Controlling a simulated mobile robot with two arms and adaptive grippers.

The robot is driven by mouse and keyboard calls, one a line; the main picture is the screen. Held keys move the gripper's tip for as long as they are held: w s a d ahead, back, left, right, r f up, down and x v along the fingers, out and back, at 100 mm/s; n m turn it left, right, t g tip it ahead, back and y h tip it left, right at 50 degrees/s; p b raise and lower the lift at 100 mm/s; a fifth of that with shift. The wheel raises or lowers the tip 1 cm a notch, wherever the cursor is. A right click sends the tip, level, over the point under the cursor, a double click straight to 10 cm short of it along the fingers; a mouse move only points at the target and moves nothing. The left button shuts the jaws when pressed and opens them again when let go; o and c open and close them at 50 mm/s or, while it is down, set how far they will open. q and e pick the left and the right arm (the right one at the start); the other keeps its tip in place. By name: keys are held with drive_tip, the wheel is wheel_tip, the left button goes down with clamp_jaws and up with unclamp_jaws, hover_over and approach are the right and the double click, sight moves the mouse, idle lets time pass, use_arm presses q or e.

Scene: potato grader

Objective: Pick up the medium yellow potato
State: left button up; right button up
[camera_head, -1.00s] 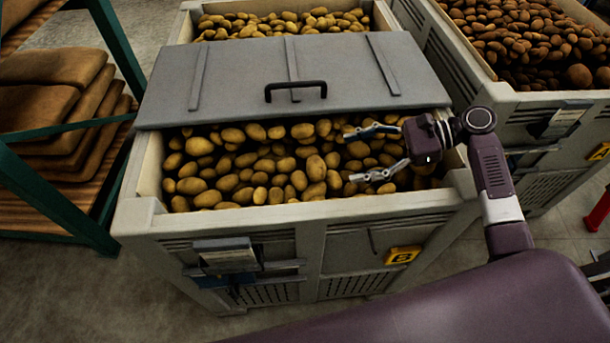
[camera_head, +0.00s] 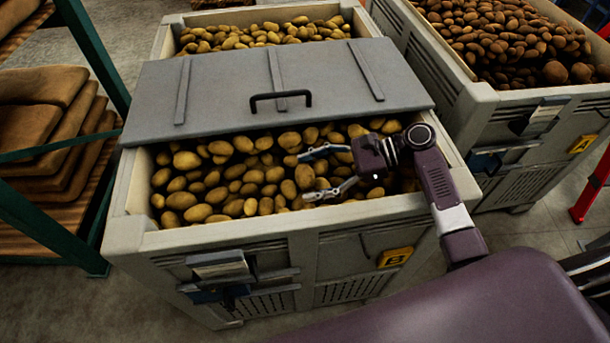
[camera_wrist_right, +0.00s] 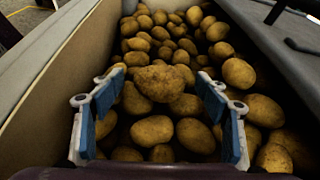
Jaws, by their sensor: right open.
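Many yellow potatoes (camera_head: 252,183) of mixed sizes fill the front part of a pale grey crate (camera_head: 290,228). Which one is the medium potato is not marked. My right gripper (camera_head: 308,174) is open above the potatoes near the crate's right side, with its fingers toward the left. In the right wrist view the open fingers (camera_wrist_right: 160,112) stand to either side of a larger, rough-skinned yellow potato (camera_wrist_right: 160,82), which lies ahead between the fingertips. A smooth potato (camera_wrist_right: 152,130) shows nearer, between the fingers. Nothing is held. My left gripper is not in view.
A grey lid (camera_head: 230,85) with a black handle (camera_head: 281,98) covers the crate's middle, with more potatoes behind it. A second crate (camera_head: 505,110) of brown potatoes stands at the right. A green rack (camera_head: 90,220) with folded sacks (camera_head: 40,100) stands left.

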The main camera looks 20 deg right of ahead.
drive_tip(key=c, duration=1.2)
drive_tip(key=shift+c, duration=0.4)
drive_tip(key=shift+d+r, duration=0.1)
drive_tip(key=shift+r, duration=0.05)
